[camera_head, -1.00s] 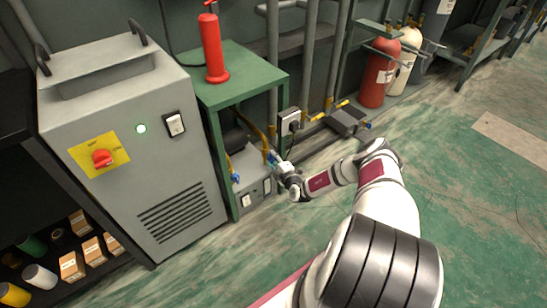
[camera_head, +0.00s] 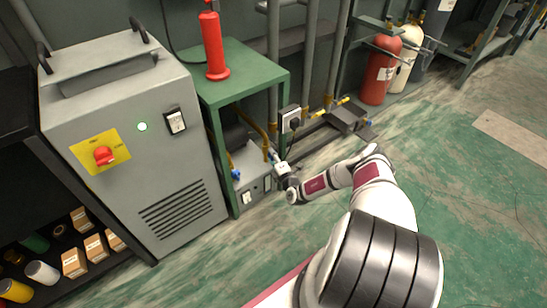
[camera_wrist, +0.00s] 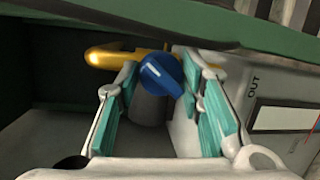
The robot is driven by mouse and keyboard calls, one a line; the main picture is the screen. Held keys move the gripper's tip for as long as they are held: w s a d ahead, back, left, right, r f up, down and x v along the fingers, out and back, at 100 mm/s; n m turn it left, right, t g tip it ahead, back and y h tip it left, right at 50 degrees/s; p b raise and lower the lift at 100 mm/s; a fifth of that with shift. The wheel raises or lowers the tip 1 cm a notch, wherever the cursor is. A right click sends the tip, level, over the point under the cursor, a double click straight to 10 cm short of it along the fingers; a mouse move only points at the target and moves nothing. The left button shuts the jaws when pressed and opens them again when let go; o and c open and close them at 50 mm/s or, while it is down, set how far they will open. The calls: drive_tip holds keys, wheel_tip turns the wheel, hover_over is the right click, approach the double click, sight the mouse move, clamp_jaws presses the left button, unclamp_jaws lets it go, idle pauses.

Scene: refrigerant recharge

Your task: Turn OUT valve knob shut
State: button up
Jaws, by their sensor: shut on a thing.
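The blue OUT valve knob (camera_wrist: 160,72) sits in front of a yellow-brass pipe, with the OUT label (camera_wrist: 252,87) on the pale unit to its right. My gripper (camera_wrist: 165,88) has its teal-padded fingers on either side of the knob and is shut on it. The knob's pointer is tilted in the wrist view. In the head view my gripper (camera_head: 276,160) is at the right side of the grey unit (camera_head: 254,178) under the green table, and hides most of this knob. A second blue knob (camera_head: 236,174) shows on the unit's left, apart from my gripper.
A large grey machine (camera_head: 135,140) stands to the left. Pipes and a wall socket (camera_head: 291,118) are just behind. The floor to the right is open.

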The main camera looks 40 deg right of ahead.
drive_tip(key=shift+f, duration=0.15)
drive_tip(key=o, duration=0.8)
drive_tip(key=v, duration=1.2)
drive_tip(key=shift+o, duration=0.2)
